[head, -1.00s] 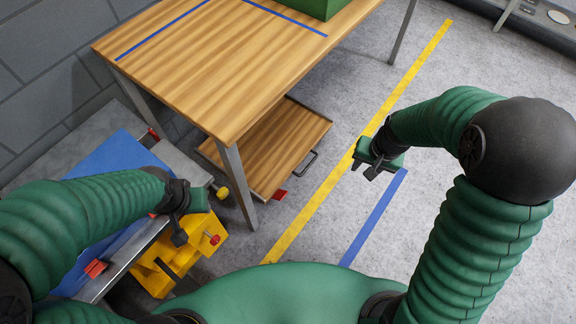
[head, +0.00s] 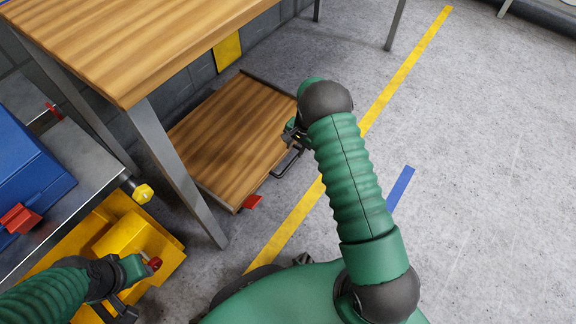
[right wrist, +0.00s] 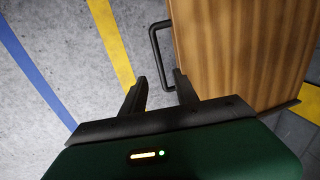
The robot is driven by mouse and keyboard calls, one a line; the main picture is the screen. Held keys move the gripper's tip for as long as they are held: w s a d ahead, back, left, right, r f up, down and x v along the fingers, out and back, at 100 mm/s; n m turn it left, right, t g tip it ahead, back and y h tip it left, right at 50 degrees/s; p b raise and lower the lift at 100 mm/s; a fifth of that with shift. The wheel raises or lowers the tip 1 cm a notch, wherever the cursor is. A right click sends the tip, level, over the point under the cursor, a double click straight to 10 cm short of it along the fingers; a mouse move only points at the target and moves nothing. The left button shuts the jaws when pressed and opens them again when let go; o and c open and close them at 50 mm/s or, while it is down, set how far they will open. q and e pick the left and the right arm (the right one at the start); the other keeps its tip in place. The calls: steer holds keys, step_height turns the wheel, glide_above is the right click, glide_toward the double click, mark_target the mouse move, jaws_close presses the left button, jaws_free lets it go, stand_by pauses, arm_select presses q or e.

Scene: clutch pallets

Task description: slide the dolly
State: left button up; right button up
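The dolly (head: 228,140) is a low wooden platform on the floor under the wooden table, with a black bar handle (head: 287,162) on its right side and a red tab at its front corner. My right gripper (head: 291,134) is at the dolly's right edge, just by the handle. The right wrist view shows the gripper (right wrist: 160,88) open, its fingers apart, with the near end of the handle (right wrist: 153,48) at the gap between the fingertips. I cannot tell whether they touch. My left gripper (head: 118,303) is at the lower left, its fingers partly hidden.
The wooden table (head: 130,40) stands over the dolly, one metal leg (head: 178,172) close to its left side. A yellow floor line (head: 400,78) and a short blue line (head: 400,188) mark the floor. A yellow object (head: 120,235) and a blue box (head: 30,175) are at left. Floor at right is clear.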

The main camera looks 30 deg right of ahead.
steer(key=f+b, duration=0.2)
steer(key=f, duration=0.1)
steer(key=w+f+b, duration=0.1)
steer(key=f, duration=0.3)
steer(key=f+b, duration=0.2)
steer(key=f, duration=0.2)
steer(key=shift+w+b, duration=0.35)
steer(key=shift+w+a+f, duration=0.1)
steer(key=shift+a+f, duration=0.1)
steer(key=shift+f, duration=0.15)
steer(key=shift+d, duration=0.1)
steer(key=shift+c, duration=0.4)
jaws_close()
